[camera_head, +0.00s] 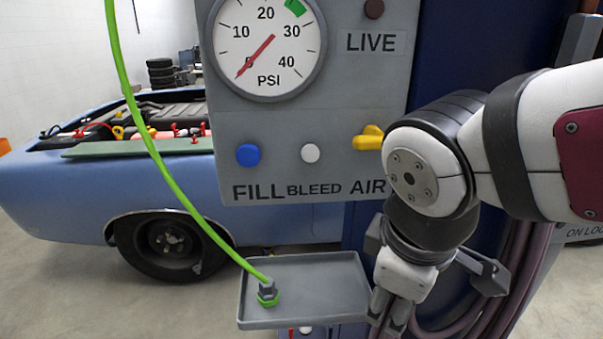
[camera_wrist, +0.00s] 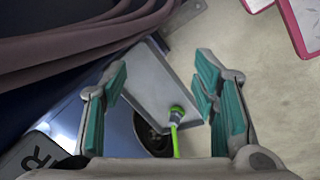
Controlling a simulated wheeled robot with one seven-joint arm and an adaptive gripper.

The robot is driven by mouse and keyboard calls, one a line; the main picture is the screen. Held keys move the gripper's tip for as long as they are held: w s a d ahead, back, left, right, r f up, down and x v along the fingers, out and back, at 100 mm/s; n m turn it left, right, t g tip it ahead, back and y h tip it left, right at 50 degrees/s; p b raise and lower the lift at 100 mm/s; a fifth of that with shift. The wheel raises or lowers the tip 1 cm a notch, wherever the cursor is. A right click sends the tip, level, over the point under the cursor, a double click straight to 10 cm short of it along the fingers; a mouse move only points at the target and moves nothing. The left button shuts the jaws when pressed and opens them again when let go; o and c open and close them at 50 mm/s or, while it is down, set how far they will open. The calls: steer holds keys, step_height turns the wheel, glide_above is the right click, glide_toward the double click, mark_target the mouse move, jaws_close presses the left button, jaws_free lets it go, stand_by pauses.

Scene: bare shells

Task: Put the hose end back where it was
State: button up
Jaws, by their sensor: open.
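The hose end (camera_head: 267,291) is a grey metal fitting with a green collar on the bright green hose (camera_head: 160,150). It rests on the grey tray (camera_head: 300,318) below the gauge panel, toward the tray's left side. In the wrist view the hose end (camera_wrist: 177,113) shows beyond my fingers, nearer the right one, on the tray (camera_wrist: 152,78). My gripper (camera_head: 390,312) is at the tray's right edge in the head view, pointing down. In the wrist view my gripper (camera_wrist: 160,85) is open, with teal pads wide apart and nothing between them. The hose's upper end is out of view.
The panel (camera_head: 330,130) above the tray carries a PSI gauge (camera_head: 268,45) near zero, a blue button (camera_head: 248,154), a white button (camera_head: 310,152) and a yellow valve handle (camera_head: 368,138). Dark purple hoses (camera_head: 500,290) hang at the right. A blue car (camera_head: 60,190) stands behind.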

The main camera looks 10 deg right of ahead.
steer(key=s+d+r+m+y, duration=0.1)
steer(key=s+d+r+m, duration=0.1)
steer(key=s+m, duration=0.3)
steer(key=d+m, duration=0.1)
steer(key=m, duration=0.3)
steer(key=shift+s+m+t+y, duration=0.3)
steer(key=shift+s+m, duration=0.05)
steer(key=shift+m, duration=0.05)
steer(key=shift+d+r, duration=0.1)
step_height(320, 180, up, 2)
steer(key=shift+r+p, duration=0.15)
steer(key=shift+p, duration=0.7)
